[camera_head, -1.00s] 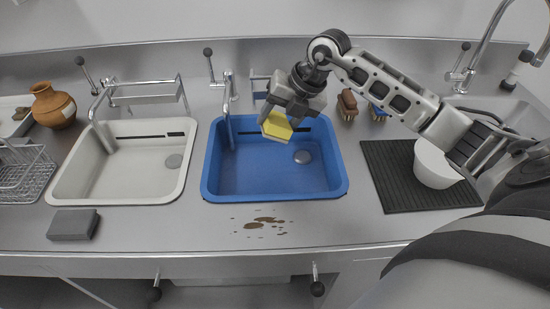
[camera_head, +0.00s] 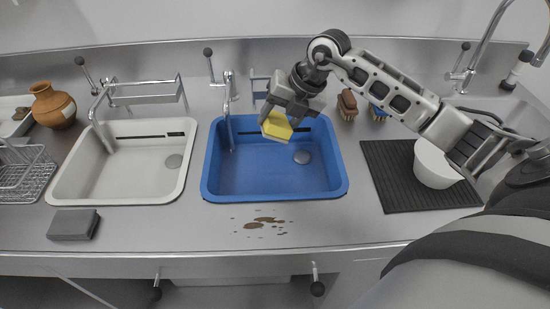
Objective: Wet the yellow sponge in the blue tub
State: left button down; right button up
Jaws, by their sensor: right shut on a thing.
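The blue tub (camera_head: 335,190) is set in the steel counter at the middle, with a drain on its floor at the right. My right gripper (camera_head: 283,112) is over the tub's back half, shut on the yellow sponge (camera_head: 276,127). The sponge is tilted, and its upper part is hidden by the gripper. I cannot tell whether it touches anything in the tub. A tap (camera_head: 228,110) stands at the tub's back left with its spout over the tub. No water stream can be made out. My left gripper is not in view.
A white basin (camera_head: 62,188) lies to the left, with a grey block (camera_head: 73,224) in front of it. Brown spots (camera_head: 262,222) lie on the counter before the tub. A white bowl (camera_head: 436,165) stands on a black mat (camera_head: 392,190) at right. Brushes (camera_head: 347,104) lie behind.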

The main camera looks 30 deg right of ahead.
aim_at(270, 116)
jog(key=shift+r, duration=0.25)
notch_tip(270, 116, up, 4)
jog(key=p, duration=0.3)
jog(key=shift+f, duration=0.15)
jog(key=shift+f, duration=0.1)
dwell(0.4)
